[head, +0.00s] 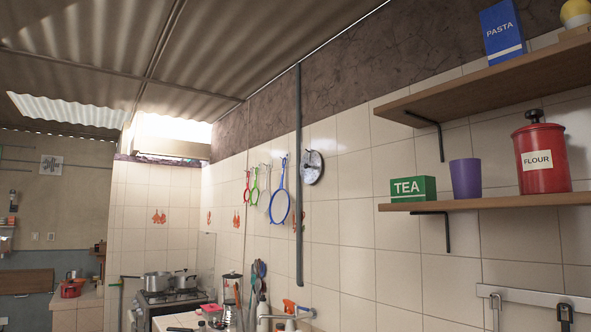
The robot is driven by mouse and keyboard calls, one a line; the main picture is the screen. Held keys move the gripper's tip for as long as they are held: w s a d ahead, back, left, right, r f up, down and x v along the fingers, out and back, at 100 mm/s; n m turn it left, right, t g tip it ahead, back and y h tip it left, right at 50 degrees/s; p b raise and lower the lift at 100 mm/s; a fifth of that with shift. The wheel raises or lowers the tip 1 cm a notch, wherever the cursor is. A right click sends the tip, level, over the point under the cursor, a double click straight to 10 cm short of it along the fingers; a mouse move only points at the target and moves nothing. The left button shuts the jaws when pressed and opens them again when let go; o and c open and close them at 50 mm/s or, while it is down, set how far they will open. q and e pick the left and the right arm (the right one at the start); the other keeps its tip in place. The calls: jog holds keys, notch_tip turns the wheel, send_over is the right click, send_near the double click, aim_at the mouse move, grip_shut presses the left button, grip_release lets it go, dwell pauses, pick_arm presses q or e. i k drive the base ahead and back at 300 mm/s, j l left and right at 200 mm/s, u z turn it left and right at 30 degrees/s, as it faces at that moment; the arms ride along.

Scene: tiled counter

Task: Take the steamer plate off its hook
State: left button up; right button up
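A round grey metal disc (312,168), which looks like the steamer plate, hangs flat against the tiled wall, just right of a vertical grey pipe. A small dark spot shows near its top; the hook itself is too small to make out. Neither of my grippers is in the head view.
Strainers, including a blue one (280,206), hang left of the pipe (299,180). Shelves at right hold a green tea box (413,189), purple cup (465,179) and red flour canister (542,157). Below are a blender (232,290), faucet (290,316) and stove pots (157,281).

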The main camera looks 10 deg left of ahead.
aim_at(310, 168)
jog(key=i+j, duration=0.75)
jog(key=j, duration=0.1)
